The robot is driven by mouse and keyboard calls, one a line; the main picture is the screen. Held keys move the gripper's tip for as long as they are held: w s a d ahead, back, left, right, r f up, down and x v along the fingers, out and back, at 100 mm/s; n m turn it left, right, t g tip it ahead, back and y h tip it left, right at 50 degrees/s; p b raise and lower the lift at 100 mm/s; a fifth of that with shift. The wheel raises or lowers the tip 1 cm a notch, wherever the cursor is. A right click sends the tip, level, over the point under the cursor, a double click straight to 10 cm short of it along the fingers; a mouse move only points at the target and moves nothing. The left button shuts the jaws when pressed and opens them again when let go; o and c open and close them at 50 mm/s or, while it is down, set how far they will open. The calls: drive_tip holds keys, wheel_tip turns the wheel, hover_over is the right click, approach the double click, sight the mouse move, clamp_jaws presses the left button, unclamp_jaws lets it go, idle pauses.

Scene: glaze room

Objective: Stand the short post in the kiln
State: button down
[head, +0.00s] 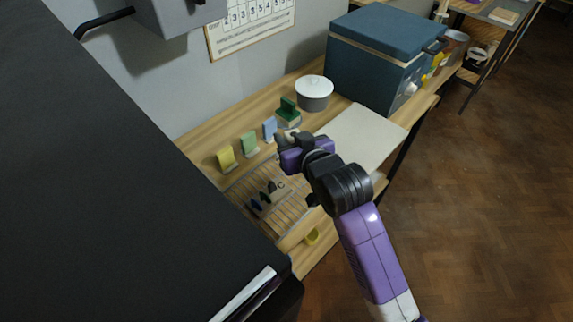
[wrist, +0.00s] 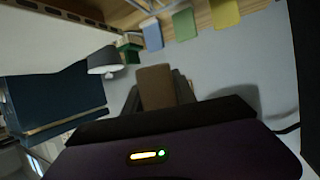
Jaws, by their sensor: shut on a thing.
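My gripper (head: 288,143) is over the bench, above the back edge of the wire rack. In the wrist view my gripper (wrist: 156,85) is shut on a brown block (wrist: 156,88) with rounded corners. I cannot tell for sure whether this block is the short post; its lower part is hidden by the jaws. A blue box (head: 375,65) with a blue top and a pale band, probably the kiln, stands at the back right of the bench. Its inside does not show. It also shows in the wrist view (wrist: 50,100), turned on its side.
Yellow (head: 226,158), green (head: 249,143) and blue (head: 269,129) tiles stand behind the wire rack (head: 291,212), which holds small dark cones. A white lidded pot (head: 314,94) stands farther back. A pale board (head: 365,137) lies clear before the blue box. A large black surface (head: 90,170) fills the left.

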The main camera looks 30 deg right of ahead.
wheel_tip(320, 180, down, 10)
drive_tip(key=shift+f, duration=0.2)
drive_tip(key=shift+f, duration=0.1)
idle(0.3)
drive_tip(key=c, duration=1)
unclamp_jaws()
drive_tip(key=b+v, duration=0.1)
drive_tip(key=v, duration=1.1)
drive_tip(key=shift+s+a, duration=0.1)
drive_tip(key=shift+s, duration=0.05)
